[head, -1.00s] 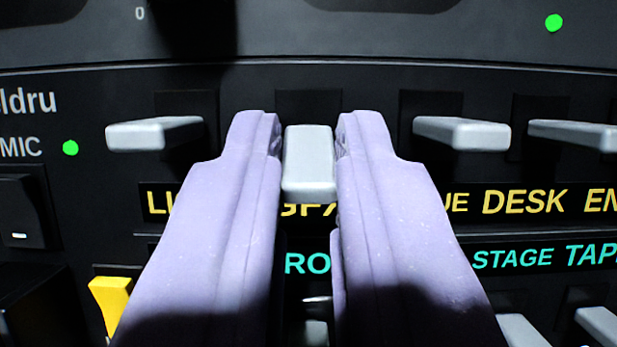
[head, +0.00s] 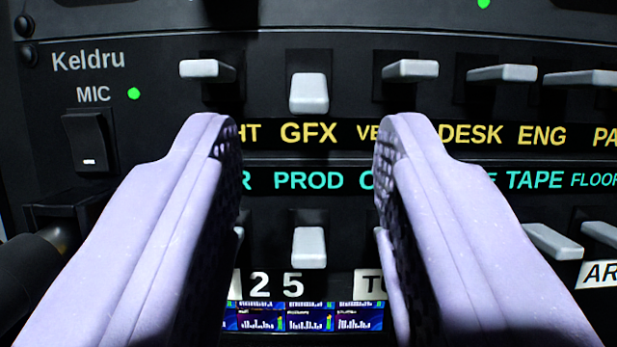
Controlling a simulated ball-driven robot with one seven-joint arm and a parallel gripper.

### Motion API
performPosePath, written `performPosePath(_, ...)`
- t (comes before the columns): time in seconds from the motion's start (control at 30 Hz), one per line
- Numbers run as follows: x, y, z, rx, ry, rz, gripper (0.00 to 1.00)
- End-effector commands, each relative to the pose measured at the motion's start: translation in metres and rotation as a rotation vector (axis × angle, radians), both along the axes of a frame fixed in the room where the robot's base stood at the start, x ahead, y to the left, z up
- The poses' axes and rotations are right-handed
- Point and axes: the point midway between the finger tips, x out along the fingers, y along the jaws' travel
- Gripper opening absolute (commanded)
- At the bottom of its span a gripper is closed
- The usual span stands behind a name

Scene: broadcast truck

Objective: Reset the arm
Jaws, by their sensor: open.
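My gripper (head: 308,130) is open and empty, its two pale lilac fingers spread wide in the lower half of the head view. It is apart from the panel. The white GFX lever (head: 309,93) shows above and between the fingertips, tilted downward, with nothing touching it. The levers to its left (head: 207,69) and right (head: 411,69) stick out more level. Parts of the lower panel are hidden behind the fingers.
The black panel has yellow labels and cyan labels (head: 308,180). A lower white lever (head: 309,247) sits between the fingers, above small blue screens (head: 290,318). A black MIC rocker switch (head: 90,142) and a green light (head: 134,93) are at left.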

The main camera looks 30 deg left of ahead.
Motion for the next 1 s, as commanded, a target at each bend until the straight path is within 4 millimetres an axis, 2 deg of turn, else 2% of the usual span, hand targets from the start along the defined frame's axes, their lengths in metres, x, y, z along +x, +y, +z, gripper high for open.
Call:
performPosePath(0.1, -0.014, -0.009, -0.008, 0.000, 0.000, -0.001, 0.41)
performPosePath(0.23, -0.021, -0.014, -0.012, 0.000, 0.000, -0.001, 0.41)
performPosePath(0.63, -0.022, -0.014, -0.013, -0.001, 0.001, -0.001, 0.41)
performPosePath(0.73, -0.016, -0.027, -0.009, -0.016, 0.022, -0.026, 0.41)
performPosePath(0.77, -0.013, -0.036, -0.007, -0.027, 0.040, -0.044, 0.41)
performPosePath(0.87, 0.001, -0.089, 0.002, -0.085, 0.144, -0.146, 0.41)
performPosePath(0.93, 0.005, -0.140, 0.008, -0.127, 0.245, -0.240, 0.41)
performPosePath(1.0, -0.001, -0.190, 0.010, -0.157, 0.353, -0.329, 0.41)
